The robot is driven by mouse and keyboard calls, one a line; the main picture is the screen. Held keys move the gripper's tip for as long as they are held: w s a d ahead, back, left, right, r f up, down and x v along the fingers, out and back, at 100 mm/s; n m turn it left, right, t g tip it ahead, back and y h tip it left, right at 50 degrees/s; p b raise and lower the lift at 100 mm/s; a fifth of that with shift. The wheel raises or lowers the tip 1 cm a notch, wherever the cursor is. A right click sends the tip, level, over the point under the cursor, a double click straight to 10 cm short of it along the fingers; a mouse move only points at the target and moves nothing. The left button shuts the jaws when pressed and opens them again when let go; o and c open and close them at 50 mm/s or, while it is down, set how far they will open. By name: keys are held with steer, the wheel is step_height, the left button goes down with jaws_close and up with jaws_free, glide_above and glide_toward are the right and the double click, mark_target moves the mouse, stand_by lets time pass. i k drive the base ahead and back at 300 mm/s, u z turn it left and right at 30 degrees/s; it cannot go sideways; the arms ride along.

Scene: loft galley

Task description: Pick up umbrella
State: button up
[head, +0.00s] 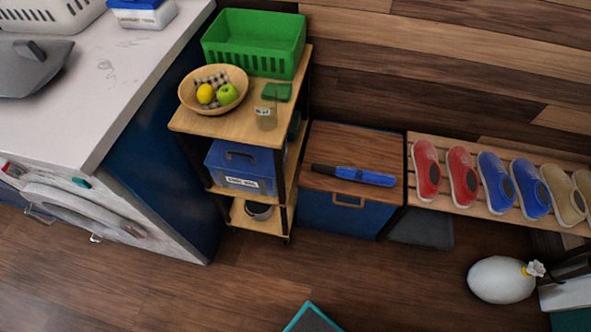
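A blue folded umbrella (366,177) with a dark handle at its left end lies flat on the wooden top of a low blue chest (341,215). It lies nearly crosswise, its blue end slightly lower in the head view, and nothing covers it. My gripper is not in view, so its state and its place relative to the umbrella do not show.
A shelf cart (187,124) with a fruit bowl (213,89) and a green basket (254,42) stands left of the chest. A slatted shoe rack (455,199) stands right. A white sack (500,279) sits lower right. Floor before the chest is clear.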

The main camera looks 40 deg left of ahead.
mark_target(374, 179)
steer(key=u, duration=0.5)
steer(key=k, duration=0.4)
steer(key=u, duration=0.45)
steer(key=i, duration=0.45)
steer(key=z, duration=2.3)
steer(key=k, duration=1.4)
steer(key=u, duration=1.65)
steer(key=i, duration=0.95)
steer(key=u, duration=0.05)
